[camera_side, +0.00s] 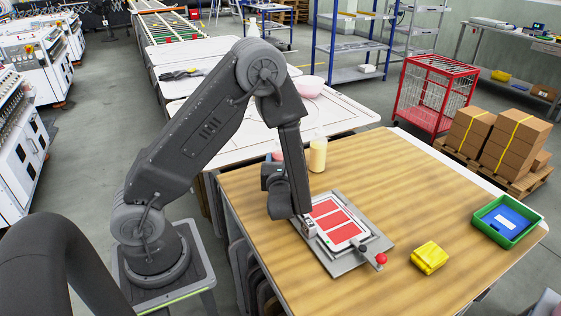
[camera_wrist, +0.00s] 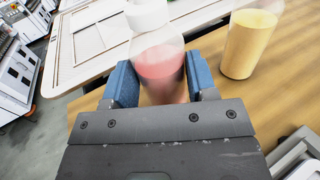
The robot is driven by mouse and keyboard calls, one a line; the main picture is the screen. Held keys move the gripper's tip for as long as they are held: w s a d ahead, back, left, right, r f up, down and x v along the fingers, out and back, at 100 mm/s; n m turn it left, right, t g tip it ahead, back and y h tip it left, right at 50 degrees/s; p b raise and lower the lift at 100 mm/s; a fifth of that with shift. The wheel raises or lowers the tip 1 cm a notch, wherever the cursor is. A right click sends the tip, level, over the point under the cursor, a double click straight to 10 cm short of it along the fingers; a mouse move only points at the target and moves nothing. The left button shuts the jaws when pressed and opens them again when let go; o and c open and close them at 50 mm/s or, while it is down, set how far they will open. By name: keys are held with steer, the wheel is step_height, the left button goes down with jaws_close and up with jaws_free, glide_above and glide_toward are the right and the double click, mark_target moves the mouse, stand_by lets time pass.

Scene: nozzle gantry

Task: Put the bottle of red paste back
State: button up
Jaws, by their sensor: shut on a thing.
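The bottle of red paste (camera_wrist: 160,66) is clear, with a pale top and red paste in its lower part. In the wrist view it stands between the blue fingers of my gripper (camera_wrist: 160,82), which is shut on it. In the side view my gripper (camera_side: 272,174) is over the table's far left part, and the bottle is mostly hidden behind the arm. Only a pinkish bit (camera_side: 277,156) shows there. I cannot tell if its base touches the table. A bottle of yellow paste (camera_side: 317,155) stands just to the right; it also shows in the wrist view (camera_wrist: 248,46).
A grey plate with red panels (camera_side: 337,222) and a red knob lies in front of the gripper on the wooden table (camera_side: 420,190). A yellow block (camera_side: 429,257) and a green tray with a blue item (camera_side: 535,231) are further right. The table's right middle is clear.

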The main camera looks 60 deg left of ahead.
steer(key=shift+f, duration=0.15)
steer(key=o, duration=0.7)
steer(key=shift+c, duration=0.2)
